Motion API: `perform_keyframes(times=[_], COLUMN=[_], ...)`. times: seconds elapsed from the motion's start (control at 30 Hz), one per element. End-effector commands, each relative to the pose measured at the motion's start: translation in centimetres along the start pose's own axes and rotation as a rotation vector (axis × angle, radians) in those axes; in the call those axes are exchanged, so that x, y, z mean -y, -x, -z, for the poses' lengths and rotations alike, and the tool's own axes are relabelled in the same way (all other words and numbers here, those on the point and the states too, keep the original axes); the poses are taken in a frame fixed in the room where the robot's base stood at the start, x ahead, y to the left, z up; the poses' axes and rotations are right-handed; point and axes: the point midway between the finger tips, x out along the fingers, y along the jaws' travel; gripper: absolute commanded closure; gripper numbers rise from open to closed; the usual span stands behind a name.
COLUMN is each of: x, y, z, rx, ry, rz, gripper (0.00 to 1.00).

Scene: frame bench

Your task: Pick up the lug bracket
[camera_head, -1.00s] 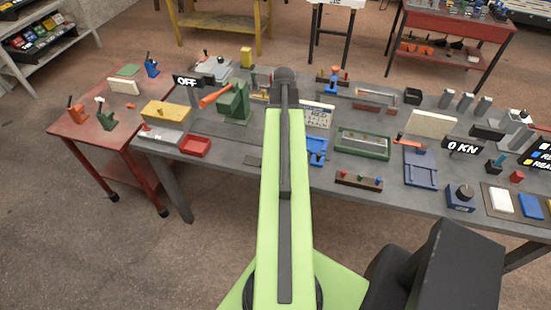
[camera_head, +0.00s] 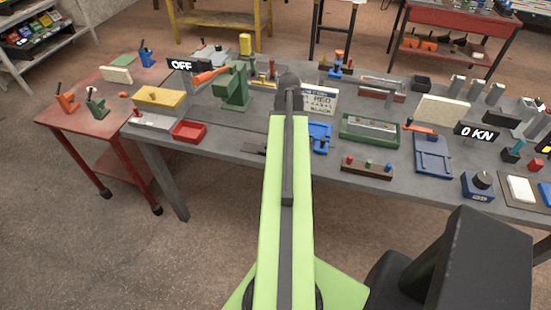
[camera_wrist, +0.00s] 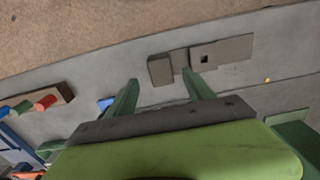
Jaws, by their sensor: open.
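A dark grey-brown flat piece with a square hole and a raised block at one end, which looks like the lug bracket (camera_wrist: 228,52), lies on the grey bench in the wrist view. A dark flat shape (camera_head: 254,149) by the bench's front edge, left of my arm in the head view, seems to be the same piece. My gripper (camera_wrist: 160,77) is open and empty in the wrist view. Its two green fingers point towards the block end, and the right fingertip appears close to the piece. I cannot tell their height above it. In the head view my arm hides the gripper.
A brown strip with coloured pegs (camera_head: 367,168), a blue fixture (camera_head: 320,138) and a green tray (camera_head: 369,132) stand right of my arm. A green press (camera_head: 234,88) and a red tray (camera_head: 188,131) stand left. The bench's front edge is near the piece.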

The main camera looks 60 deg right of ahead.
Motion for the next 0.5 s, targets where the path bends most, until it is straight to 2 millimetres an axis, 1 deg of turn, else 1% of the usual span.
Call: perform_keyframes(times=[0.1, 0.17, 0.27, 0.4, 0.5], x=[0.0, 0.0, 0.1, 0.3, 0.3], y=[0.0, -0.4, -1.7, -4.3, -5.4], z=[0.0, 0.0, 0.0, -0.1, -0.1], rx=[0.0, 0.0, 0.0, 0.0, 0.0], ry=[0.0, 0.0, 0.001, 0.001, 0.001], rz=[0.0, 0.0, 0.0, 0.0, 0.0], gripper=[0.39, 0.39, 0.39, 0.39, 0.39])
